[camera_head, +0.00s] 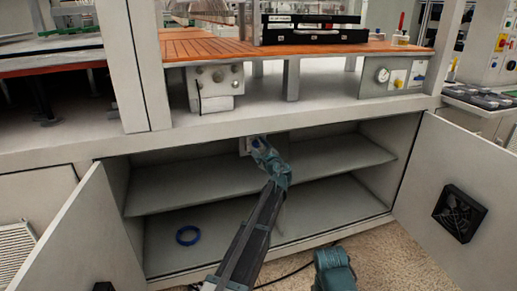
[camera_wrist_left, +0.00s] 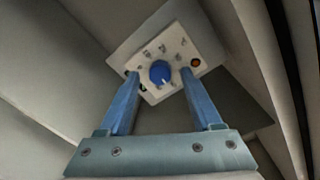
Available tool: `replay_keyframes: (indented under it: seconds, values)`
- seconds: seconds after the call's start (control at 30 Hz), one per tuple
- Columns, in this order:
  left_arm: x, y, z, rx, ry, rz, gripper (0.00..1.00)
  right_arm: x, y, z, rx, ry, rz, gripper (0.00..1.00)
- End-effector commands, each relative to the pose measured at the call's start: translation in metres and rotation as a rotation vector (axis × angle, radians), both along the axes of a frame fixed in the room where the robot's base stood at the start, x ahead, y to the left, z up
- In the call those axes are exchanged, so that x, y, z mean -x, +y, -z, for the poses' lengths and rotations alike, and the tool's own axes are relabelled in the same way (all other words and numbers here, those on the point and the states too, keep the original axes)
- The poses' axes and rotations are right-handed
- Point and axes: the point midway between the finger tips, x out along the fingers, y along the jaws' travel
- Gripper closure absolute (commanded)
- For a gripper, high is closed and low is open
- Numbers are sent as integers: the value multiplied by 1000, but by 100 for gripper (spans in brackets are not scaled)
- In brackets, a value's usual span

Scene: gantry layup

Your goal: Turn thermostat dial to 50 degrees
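The thermostat is a white panel (camera_wrist_left: 155,50) inside the open cabinet, with a round blue dial (camera_wrist_left: 160,73) at its middle. A short white mark shows on the dial's lower side. Small markings surround the dial, but I cannot read them. In the head view the panel (camera_head: 243,147) is mostly hidden behind my left gripper (camera_head: 258,145). In the left wrist view my left gripper (camera_wrist_left: 160,76) is open, its two blue fingers pointing at the panel on either side of the dial, with gaps. I cannot tell how deep the fingertips reach. Part of my right arm shows at the bottom; its fingers cannot be made out.
The cabinet's left door (camera_head: 88,240) and right door (camera_head: 455,190) stand open. A shelf (camera_head: 180,190) crosses the cabinet below the panel. A blue ring (camera_head: 188,235) lies on the cabinet floor. A red-orange light (camera_wrist_left: 196,62) sits on the panel beside the right finger.

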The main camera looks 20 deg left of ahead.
Motion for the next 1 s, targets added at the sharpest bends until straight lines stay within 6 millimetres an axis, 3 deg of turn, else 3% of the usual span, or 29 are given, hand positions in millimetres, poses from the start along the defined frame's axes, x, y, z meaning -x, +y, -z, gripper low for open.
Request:
replay_keyframes:
  seconds: [0.33,0.8,1.0]
  values:
    - [7,-5,-1,-1,0,1,34,0,0,-1,0,0,0,50]
    - [85,-60,-5,0,-1,3,34,0,0,-4,0,0,0,50]
    - [104,-76,-5,0,0,1,34,0,0,-5,0,0,0,50]
